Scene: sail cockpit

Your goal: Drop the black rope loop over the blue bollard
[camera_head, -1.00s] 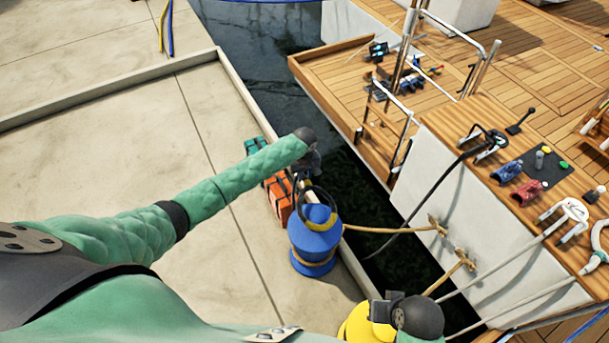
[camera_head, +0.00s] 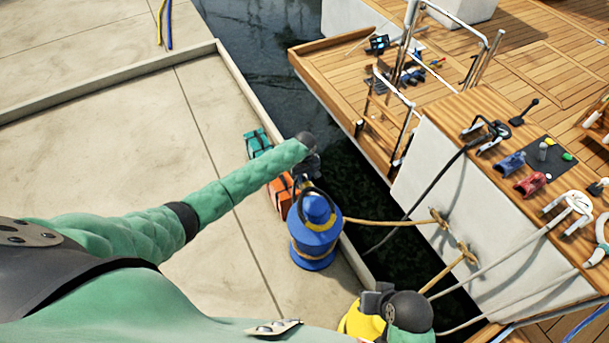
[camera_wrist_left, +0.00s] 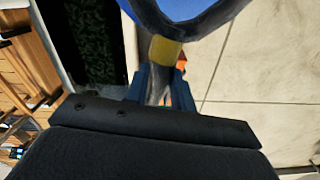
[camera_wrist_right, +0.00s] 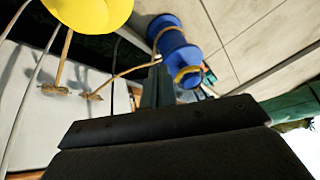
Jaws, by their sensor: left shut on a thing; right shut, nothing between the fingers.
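The blue bollard (camera_head: 315,246) stands upright on the quay near its edge, with tan rope around its body. My left gripper (camera_head: 306,184) is right at the bollard's top, shut on the black rope loop (camera_head: 325,196). In the left wrist view the loop (camera_wrist_left: 207,22) curves out from the fingers by a yellow band, with blue bollard inside its opening. I cannot tell whether the loop touches the bollard or how low it sits. My right gripper (camera_head: 368,300) is shut and empty, by a yellow bollard (camera_head: 356,321). The blue bollard (camera_wrist_right: 178,43) also shows in the right wrist view.
Orange (camera_head: 281,193) and teal (camera_head: 257,143) boxes lie on the quay behind the blue bollard. A tan rope (camera_head: 385,222) runs from it to a cleat on the boat. Dark water separates quay and boat.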

